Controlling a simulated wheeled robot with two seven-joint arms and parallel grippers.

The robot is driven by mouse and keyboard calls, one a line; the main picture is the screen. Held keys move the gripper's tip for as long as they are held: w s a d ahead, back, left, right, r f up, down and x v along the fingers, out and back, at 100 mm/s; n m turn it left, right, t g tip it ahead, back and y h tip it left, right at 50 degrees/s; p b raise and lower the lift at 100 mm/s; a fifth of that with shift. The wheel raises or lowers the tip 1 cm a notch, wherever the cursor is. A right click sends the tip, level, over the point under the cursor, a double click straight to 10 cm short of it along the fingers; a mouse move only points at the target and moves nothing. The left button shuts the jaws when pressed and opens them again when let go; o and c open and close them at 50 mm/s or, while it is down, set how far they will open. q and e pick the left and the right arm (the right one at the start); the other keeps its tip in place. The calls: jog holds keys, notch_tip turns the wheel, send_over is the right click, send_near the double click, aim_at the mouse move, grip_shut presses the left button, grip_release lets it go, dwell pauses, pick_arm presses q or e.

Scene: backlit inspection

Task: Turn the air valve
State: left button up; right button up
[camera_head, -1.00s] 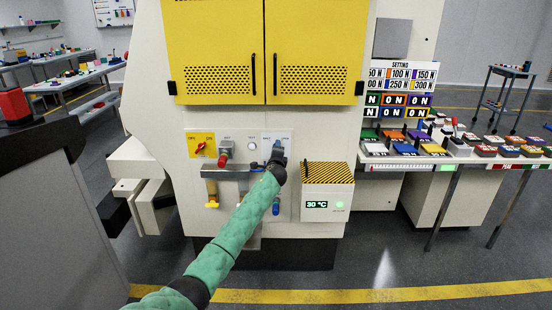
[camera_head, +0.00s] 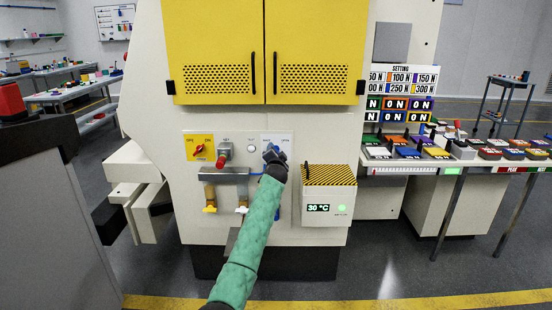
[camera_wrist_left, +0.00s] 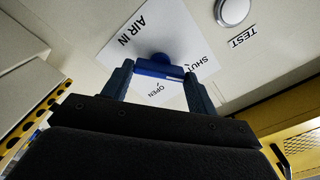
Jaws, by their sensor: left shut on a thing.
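The air valve is a blue handle (camera_wrist_left: 160,68) on a white plate (camera_wrist_left: 150,35) marked AIR IN, SHUT and OPEN, in the left wrist view. My left gripper (camera_wrist_left: 157,74) is shut on this handle, with one finger at each end of it. The handle's bar lies across between the fingers, below its round blue hub. In the head view my left gripper (camera_head: 273,154) is at the plate on the machine's front and mostly hides the valve. My right gripper is not in view.
A striped box (camera_head: 328,190) reading 30 °C juts out at right. Yellow doors (camera_head: 210,50) are above.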

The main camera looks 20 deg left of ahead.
pick_arm(q)
jog(key=shift+f+n, duration=0.2)
jog(key=shift+n, duration=0.6)
jog(key=shift+b, duration=0.3)
jog(key=o, duration=1)
jog(key=shift+r, duration=0.1)
jog(key=shift+s, duration=0.15)
jog(key=v, duration=0.7)
jog(key=shift+s, duration=0.25)
jog(key=shift+d, duration=0.1)
